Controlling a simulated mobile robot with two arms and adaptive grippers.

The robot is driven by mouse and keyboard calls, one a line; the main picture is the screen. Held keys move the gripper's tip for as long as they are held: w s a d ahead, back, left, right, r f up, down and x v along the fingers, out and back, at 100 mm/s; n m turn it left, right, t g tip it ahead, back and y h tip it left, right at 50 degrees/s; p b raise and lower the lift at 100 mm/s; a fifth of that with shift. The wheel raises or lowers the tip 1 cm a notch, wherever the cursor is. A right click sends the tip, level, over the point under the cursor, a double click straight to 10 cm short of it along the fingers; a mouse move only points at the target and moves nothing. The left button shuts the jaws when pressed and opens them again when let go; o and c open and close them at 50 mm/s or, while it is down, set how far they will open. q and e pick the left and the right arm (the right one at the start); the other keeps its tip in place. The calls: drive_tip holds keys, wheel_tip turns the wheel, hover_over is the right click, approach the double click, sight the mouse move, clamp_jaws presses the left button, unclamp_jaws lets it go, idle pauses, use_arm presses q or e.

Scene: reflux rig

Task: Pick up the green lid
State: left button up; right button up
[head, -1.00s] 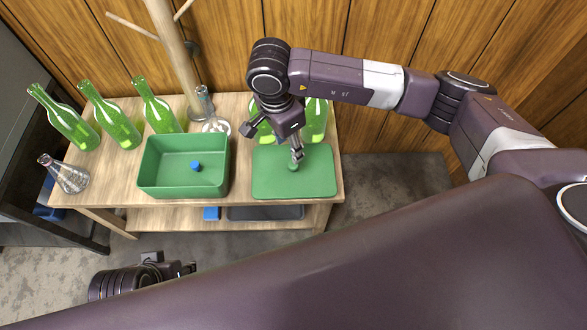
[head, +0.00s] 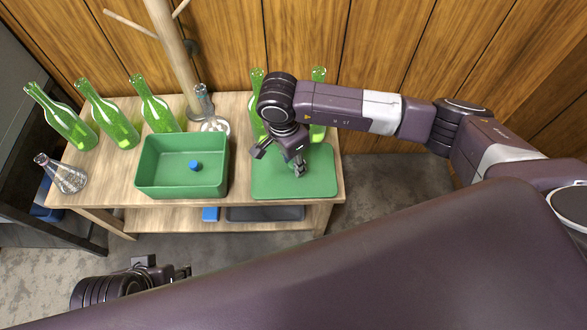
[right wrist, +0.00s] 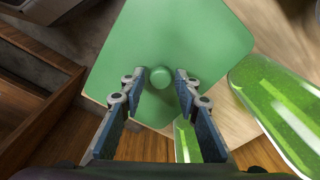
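The green lid (head: 318,182) is a flat rectangular plate lying on the right part of the wooden table. It has a small round green knob (right wrist: 160,77) in the middle. My right gripper (head: 298,167) points down over the lid. In the right wrist view its fingers are apart, one on each side of the knob, with nothing held; I cannot tell whether the tips reach its height. In the head view the gripper mostly hides the knob. My left gripper (head: 184,271) is low at the left, in front of the table and away from the lid; its finger opening is unclear.
A green open box (head: 150,182) with a small blue thing (head: 194,165) inside stands left of the lid. Several green bottles (head: 120,125) and glass flasks (head: 66,176) stand around it. Two bottles stand behind the lid, close to my right gripper. A wooden stand (head: 172,50) rises behind.

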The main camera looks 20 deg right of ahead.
clamp_jaws()
drive_tip(key=shift+r, duration=0.1)
